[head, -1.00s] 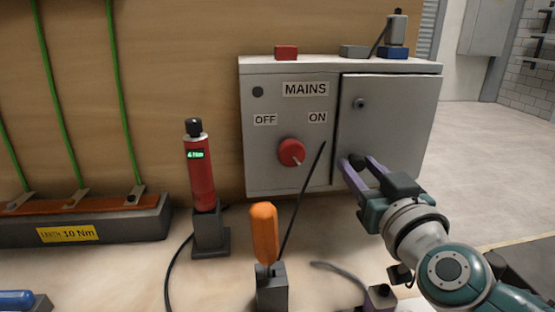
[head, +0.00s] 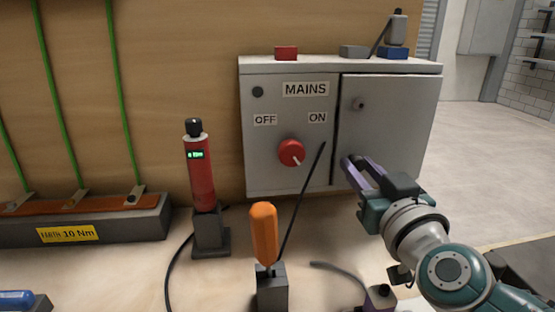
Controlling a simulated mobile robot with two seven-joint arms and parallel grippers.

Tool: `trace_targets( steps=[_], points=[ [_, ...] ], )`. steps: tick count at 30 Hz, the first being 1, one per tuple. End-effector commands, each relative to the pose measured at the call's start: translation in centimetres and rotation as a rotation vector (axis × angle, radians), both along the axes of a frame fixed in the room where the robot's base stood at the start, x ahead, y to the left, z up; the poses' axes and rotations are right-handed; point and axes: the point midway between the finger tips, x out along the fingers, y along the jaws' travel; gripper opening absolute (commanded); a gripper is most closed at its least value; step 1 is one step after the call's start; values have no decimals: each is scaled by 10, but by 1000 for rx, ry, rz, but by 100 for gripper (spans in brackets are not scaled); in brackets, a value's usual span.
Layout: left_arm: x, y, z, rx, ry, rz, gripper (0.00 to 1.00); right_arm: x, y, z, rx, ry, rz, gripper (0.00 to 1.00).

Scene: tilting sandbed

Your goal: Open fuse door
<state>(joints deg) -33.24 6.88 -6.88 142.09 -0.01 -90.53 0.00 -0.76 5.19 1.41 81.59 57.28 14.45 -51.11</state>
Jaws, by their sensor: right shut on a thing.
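The grey mains box has a fuse door (head: 395,125) on its right half. The door sits flush and looks closed, with a small round lock (head: 359,104) near its upper left. My right gripper (head: 356,168) is at the door's lower left. Its purple fingers are together on the door's black knob, which they now almost wholly hide. My left gripper is not in view.
An orange-handled tool (head: 264,235) and a red torque driver (head: 200,180) stand in holders on the bench. A dark rod leans in front of the box.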

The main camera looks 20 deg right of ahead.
Motion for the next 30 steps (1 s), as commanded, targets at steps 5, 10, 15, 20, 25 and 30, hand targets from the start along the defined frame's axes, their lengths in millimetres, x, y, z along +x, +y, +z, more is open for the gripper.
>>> trace_targets(
  steps=[5,10,15,20,25,30],
  points=[
    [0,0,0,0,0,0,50,0,0,0,0,0,0,0],
    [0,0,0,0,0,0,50,0,0,0,0,0,0,0],
    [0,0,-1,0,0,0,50,-1,-1,0,-2,-1,5,0],
    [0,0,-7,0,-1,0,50,-12,-5,-1,-13,-5,71,0],
    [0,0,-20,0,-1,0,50,-28,-8,-3,-14,-6,184,0],
    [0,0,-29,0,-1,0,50,-38,-10,-1,-8,-5,254,0]
  ],
)
